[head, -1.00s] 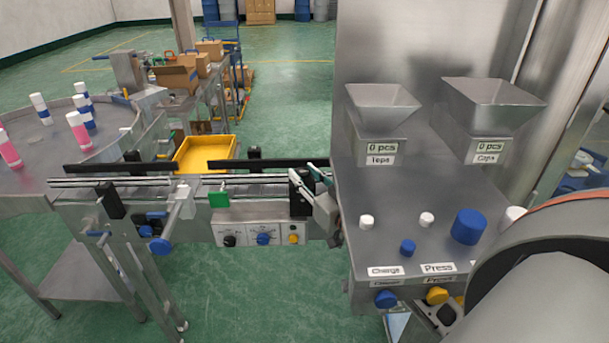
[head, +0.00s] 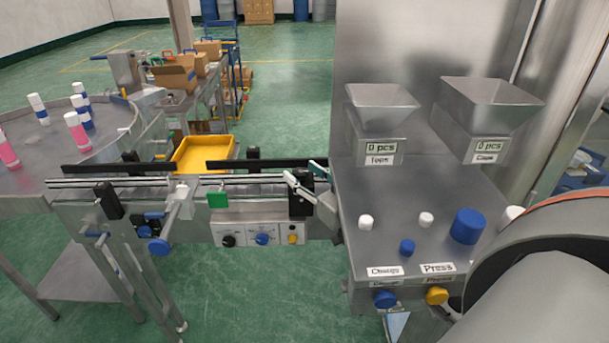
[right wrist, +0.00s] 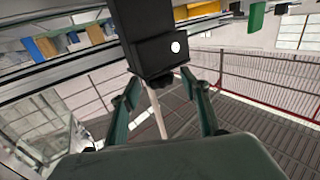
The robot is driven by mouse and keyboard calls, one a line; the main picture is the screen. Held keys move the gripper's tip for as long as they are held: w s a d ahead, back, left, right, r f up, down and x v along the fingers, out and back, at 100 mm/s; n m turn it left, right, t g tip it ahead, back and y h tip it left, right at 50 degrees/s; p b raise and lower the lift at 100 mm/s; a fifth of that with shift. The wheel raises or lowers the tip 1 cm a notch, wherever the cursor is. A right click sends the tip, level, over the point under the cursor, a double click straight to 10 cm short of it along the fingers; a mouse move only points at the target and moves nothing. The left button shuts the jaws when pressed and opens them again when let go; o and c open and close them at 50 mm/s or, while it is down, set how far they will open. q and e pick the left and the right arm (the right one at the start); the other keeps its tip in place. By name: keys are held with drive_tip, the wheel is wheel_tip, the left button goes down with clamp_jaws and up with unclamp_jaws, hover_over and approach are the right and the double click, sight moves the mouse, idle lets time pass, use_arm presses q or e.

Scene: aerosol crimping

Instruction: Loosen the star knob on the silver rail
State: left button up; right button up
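The silver rail (head: 130,181) runs along the front of the conveyor in the head view. Black brackets sit on it at the left (head: 108,201) and at the right (head: 300,202). My right gripper (head: 304,172) is at the right bracket, with its fingers apart. In the right wrist view its two teal fingers (right wrist: 165,88) stand either side of a pale rod under a black block (right wrist: 158,50) with a white dot; contact is unclear. A blue knob (head: 159,246) hangs below the left part of the conveyor. No star shape is discernible at the right bracket. My left gripper is not in view.
A control panel (head: 262,236) with several knobs sits below the rail. A green block (head: 218,201) stands left of my gripper. A steel machine table (head: 385,216) with hoppers and loose caps is close at the right. A yellow tray (head: 180,167) lies behind the conveyor.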

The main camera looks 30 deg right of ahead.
drive_tip(key=shift+s+f, duration=0.1)
drive_tip(key=shift+s, duration=0.15)
drive_tip(key=s, duration=0.7)
drive_tip(key=shift+d, duration=0.15)
idle(0.3)
drive_tip(key=s+a+f+n+g, duration=0.1)
drive_tip(key=s+a+f+g, duration=0.1)
drive_tip(key=f, duration=0.7)
drive_tip(key=s+a+f+g, duration=0.2)
drive_tip(key=s+a+f, duration=0.1)
drive_tip(key=f, duration=0.6)
drive_tip(key=s+a+f+n+g, duration=0.1)
drive_tip(key=s+a+f, duration=0.2)
drive_tip(key=f, duration=0.3)
drive_tip(key=s+a+f+g+y, duration=0.1)
drive_tip(key=s+a+f, duration=0.3)
drive_tip(key=s+f, duration=0.1)
drive_tip(key=s+a+f+n+g, duration=0.1)
drive_tip(key=s+a+f, duration=0.2)
drive_tip(key=f, duration=0.4)
drive_tip(key=shift+s+a+n+g, duration=0.2)
drive_tip(key=shift+s+n+g, duration=0.1)
drive_tip(key=shift+s, duration=0.15)
